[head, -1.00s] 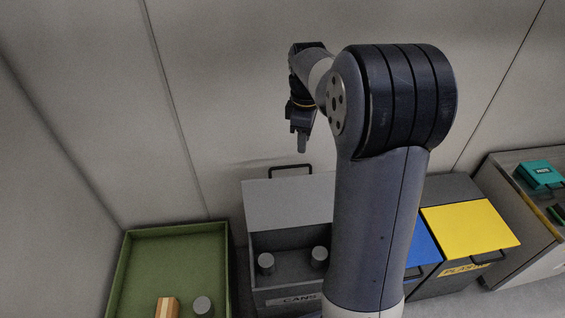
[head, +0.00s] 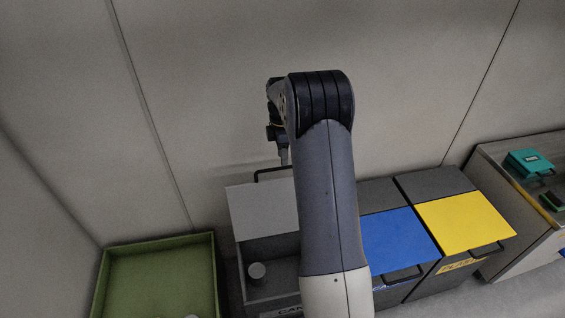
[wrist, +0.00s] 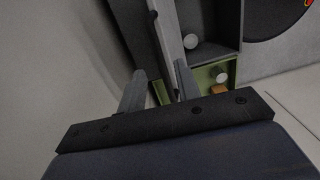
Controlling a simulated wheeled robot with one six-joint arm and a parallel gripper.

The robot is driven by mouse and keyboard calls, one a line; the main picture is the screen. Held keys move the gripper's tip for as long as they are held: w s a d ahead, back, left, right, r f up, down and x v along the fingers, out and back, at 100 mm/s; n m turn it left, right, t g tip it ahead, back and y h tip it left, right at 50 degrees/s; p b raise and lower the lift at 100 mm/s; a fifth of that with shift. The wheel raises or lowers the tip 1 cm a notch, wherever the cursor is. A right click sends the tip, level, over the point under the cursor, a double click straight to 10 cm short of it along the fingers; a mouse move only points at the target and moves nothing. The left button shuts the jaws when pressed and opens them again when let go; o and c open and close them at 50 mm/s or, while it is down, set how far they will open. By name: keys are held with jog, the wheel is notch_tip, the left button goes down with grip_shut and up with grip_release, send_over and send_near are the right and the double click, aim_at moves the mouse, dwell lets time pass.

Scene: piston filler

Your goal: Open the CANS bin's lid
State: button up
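The CANS bin (head: 272,295) is dark grey, and its label is partly hidden by my arm. Its lighter grey lid (head: 262,210) stands raised at the back of the bin, leaning toward the wall, with a black handle (head: 262,172) on its top edge. A grey can (head: 257,271) shows inside the open bin. My gripper (head: 284,158) is just above the raised lid's top edge, near the handle. In the wrist view, its two fingers (wrist: 158,80) are apart with nothing clearly held. The lid (wrist: 172,45) shows nearly edge-on beyond them.
A green tray (head: 212,270) stands left of the bin. A blue-lidded bin (head: 398,240) and a yellow-lidded bin (head: 465,222) are shut on the right. A shelf unit with a teal box (head: 528,162) is at far right. The wall is close behind.

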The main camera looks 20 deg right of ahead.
jog(key=shift+s+f, duration=0.15)
jog(key=shift+f, duration=1.55)
grip_shut()
